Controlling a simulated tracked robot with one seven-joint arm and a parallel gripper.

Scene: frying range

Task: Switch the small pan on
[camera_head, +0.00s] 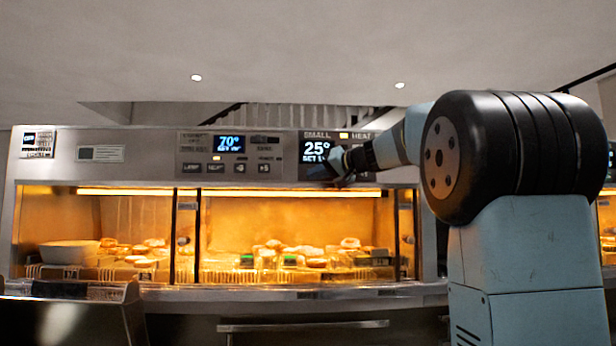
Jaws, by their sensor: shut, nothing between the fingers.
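The control panel labelled SMALL (317,136) is on the upper front of the range, right of centre. Its display (315,150) reads 25° with a SET line below. A small lit lamp (344,135) shows by the HEAT label. My gripper (339,172) is shut and empty, with its tips at the lower part of this panel, over its button row. Whether the tips touch a button I cannot tell. The gripper and wrist hide the right side of the panel and most of its buttons.
A second panel (230,143) to the left reads 70°, with a row of buttons below. Under the panels is a lit glass-fronted cabinet (186,240) with food and a white bowl (70,252). A horizontal handle bar (303,326) runs below. My arm blocks the right side.

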